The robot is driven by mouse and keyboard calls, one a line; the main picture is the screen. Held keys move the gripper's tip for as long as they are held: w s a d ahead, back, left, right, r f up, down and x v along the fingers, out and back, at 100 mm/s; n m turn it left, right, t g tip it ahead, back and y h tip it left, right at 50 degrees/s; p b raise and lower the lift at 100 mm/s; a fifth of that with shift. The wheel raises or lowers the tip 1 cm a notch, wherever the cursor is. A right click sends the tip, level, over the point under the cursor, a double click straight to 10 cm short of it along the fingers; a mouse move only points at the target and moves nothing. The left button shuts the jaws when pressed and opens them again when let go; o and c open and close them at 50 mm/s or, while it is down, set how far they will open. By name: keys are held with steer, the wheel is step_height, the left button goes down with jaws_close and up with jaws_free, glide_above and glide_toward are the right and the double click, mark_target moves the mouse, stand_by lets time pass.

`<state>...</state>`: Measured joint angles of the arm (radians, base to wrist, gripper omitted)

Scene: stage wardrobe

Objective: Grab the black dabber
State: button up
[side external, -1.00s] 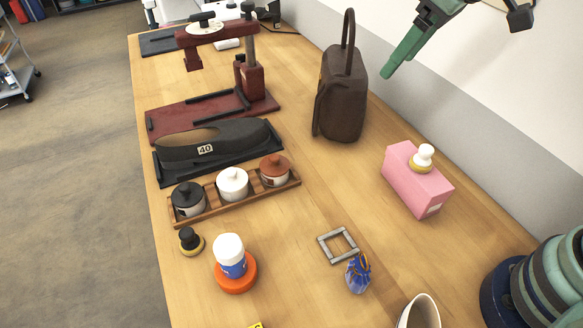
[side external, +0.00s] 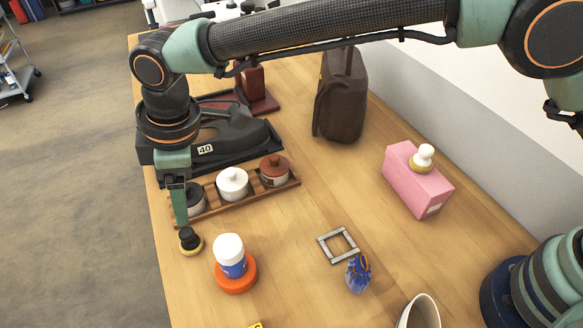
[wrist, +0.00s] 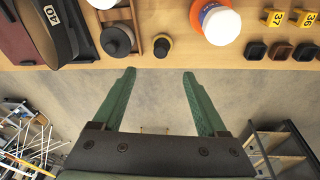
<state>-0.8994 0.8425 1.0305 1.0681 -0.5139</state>
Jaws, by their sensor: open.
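The black dabber (side external: 188,238) has a dark knob and a yellowish base. It stands upright on the wooden table near its left edge, and it also shows in the wrist view (wrist: 162,46). My gripper (side external: 179,208) points down just above and beside the dabber in the side view. In the wrist view my gripper (wrist: 160,75) has its two green fingers wide apart with nothing between them. The dabber lies beyond the fingertips, between their lines. In the side view one finger partly covers the black-lidded jar.
A wooden rack (side external: 215,208) holds a black-lidded jar (wrist: 116,41), a white jar (side external: 232,183) and a brown jar (side external: 274,169) close by. A white-capped bottle (side external: 230,255) stands on an orange disc right of the dabber. The table edge (wrist: 230,68) is close to the dabber.

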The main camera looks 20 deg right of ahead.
mark_target(186, 234)
steer(key=f, duration=0.4)
steer(key=a+f, duration=0.1)
steer(key=f, duration=0.3)
steer(key=w+a+f, duration=0.1)
steer(key=f, duration=0.3)
steer(key=shift+f, duration=0.15)
jaws_close()
